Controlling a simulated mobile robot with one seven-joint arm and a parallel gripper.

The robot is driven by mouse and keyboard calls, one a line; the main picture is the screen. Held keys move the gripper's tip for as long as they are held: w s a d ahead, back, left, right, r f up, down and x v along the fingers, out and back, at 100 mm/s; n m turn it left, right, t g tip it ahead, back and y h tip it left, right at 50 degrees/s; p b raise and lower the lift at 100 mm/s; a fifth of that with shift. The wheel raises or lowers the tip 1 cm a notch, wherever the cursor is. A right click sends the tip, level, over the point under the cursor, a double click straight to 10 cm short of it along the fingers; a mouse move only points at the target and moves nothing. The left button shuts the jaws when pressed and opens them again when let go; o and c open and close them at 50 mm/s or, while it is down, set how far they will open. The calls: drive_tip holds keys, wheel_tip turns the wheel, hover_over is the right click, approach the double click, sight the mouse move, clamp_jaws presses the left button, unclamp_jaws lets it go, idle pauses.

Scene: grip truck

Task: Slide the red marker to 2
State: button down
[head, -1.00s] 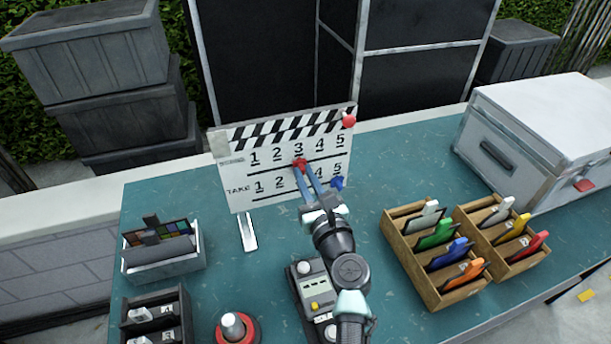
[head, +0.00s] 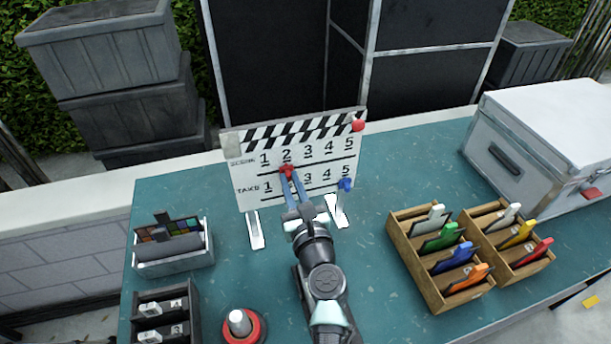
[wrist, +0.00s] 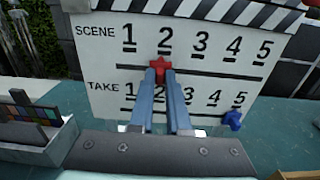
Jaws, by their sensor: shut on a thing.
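A white clapperboard (head: 250,180) stands upright on the table with a SCENE row and a TAKE row, each numbered 1 to 5. The red marker (head: 288,170) sits on the upper slot line, under the 2 of the SCENE row; it also shows in the wrist view (wrist: 162,65), just below the 2. My gripper (head: 288,174) is shut on the red marker, its blue fingers (wrist: 163,78) reaching up to it from below. The blue marker (head: 346,184) sits on the lower line under the 5 of the TAKE row.
A grey box with a colour chart (head: 172,245) stands left of the board. A wooden rack (head: 408,262) with coloured tabs and a white case (head: 540,130) are on the right. A red-and-white round object (head: 240,325) is at the front.

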drive_tip(key=shift+d, duration=0.2)
drive_tip(key=c, duration=0.9)
unclamp_jaws()
drive_tip(key=v, duration=1.2)
drive_tip(key=shift+s+d+r, duration=0.1)
drive_tip(key=shift+s, duration=0.3)
